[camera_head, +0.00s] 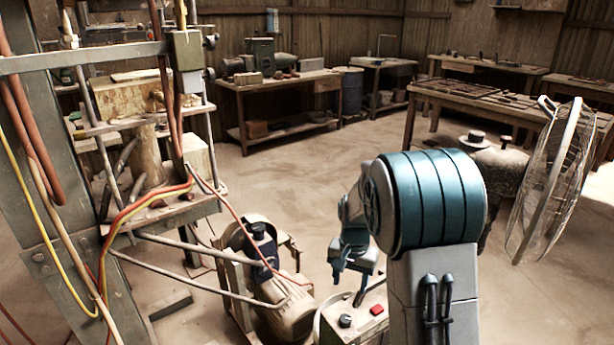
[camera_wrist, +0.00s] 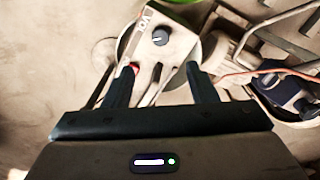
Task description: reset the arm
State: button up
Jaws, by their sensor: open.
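My gripper (camera_wrist: 160,85) shows in the wrist view with its two dark fingers spread wide apart and nothing between them that it holds. In the head view my gripper (camera_head: 350,272) hangs at the end of my blue and grey arm, above and close to a small control box (camera_head: 360,318). The box has a black knob and a red button. The red button there is partly hidden by the left finger.
A motor (camera_head: 290,312) with hoses stands left of the control box. The tile press frame (camera_head: 100,60) fills the left side. A large caged fan (camera_head: 555,180) stands at the right. Workbenches (camera_head: 280,82) line the back wall. The middle floor (camera_head: 290,180) is clear.

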jog(key=s+r+n+t+p, duration=0.2)
jog(key=s+r+n+p, duration=0.3)
jog(key=s+r+p, duration=1.1)
jog(key=s+r, duration=0.7)
jog(key=r, duration=0.5)
jog(key=shift+s+r+t, duration=0.35)
jog(key=shift+r+t, duration=0.05)
